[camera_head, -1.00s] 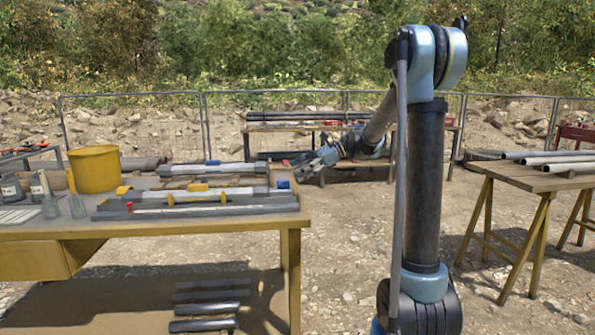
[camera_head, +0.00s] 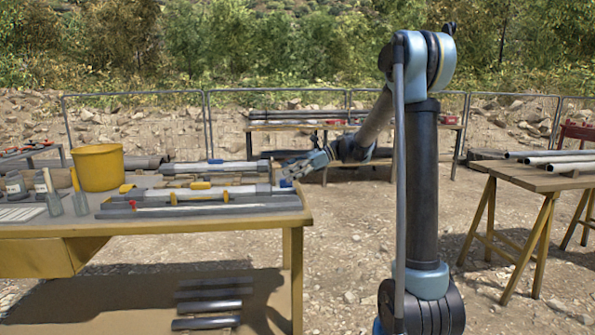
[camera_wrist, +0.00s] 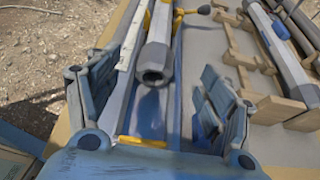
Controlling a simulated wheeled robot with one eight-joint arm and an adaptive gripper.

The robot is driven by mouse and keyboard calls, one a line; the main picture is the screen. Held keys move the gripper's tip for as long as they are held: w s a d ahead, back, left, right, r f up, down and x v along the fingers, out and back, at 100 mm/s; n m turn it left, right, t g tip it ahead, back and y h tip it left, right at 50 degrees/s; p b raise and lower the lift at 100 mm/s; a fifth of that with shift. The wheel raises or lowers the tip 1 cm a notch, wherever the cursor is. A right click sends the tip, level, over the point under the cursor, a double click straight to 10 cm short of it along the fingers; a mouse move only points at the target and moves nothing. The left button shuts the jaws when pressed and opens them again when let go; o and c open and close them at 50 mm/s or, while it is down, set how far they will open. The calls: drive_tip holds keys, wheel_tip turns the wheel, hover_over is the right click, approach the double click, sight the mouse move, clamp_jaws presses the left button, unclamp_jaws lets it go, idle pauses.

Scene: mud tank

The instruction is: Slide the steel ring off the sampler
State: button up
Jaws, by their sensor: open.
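The sampler (camera_head: 235,191) is a long pale tube lying level across yellow supports on the bench. In the wrist view the sampler (camera_wrist: 160,24) points toward me. The steel ring (camera_wrist: 156,63) shows as a thick grey collar with a faceted rim around its near end. In the head view the ring (camera_head: 264,188) is small, at the tube's right end. My gripper (camera_wrist: 155,105) is open and empty, one finger on each side of the line of the tube, with the ring a little ahead. In the head view my gripper (camera_head: 288,171) is by the bench's right end.
The sampler lies above a blue-grey trough (camera_wrist: 150,110) with a yellow bar across it. Wooden racks (camera_wrist: 240,60) holding another tube stand close on the right in the wrist view. A yellow bucket (camera_head: 98,168) and tools crowd the bench's left side. Open ground lies right of the bench (camera_head: 290,228).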

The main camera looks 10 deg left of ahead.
sight(257, 185)
drive_tip(key=x, duration=1.3)
drive_tip(key=shift+a, duration=0.1)
drive_tip(key=c, duration=1.4)
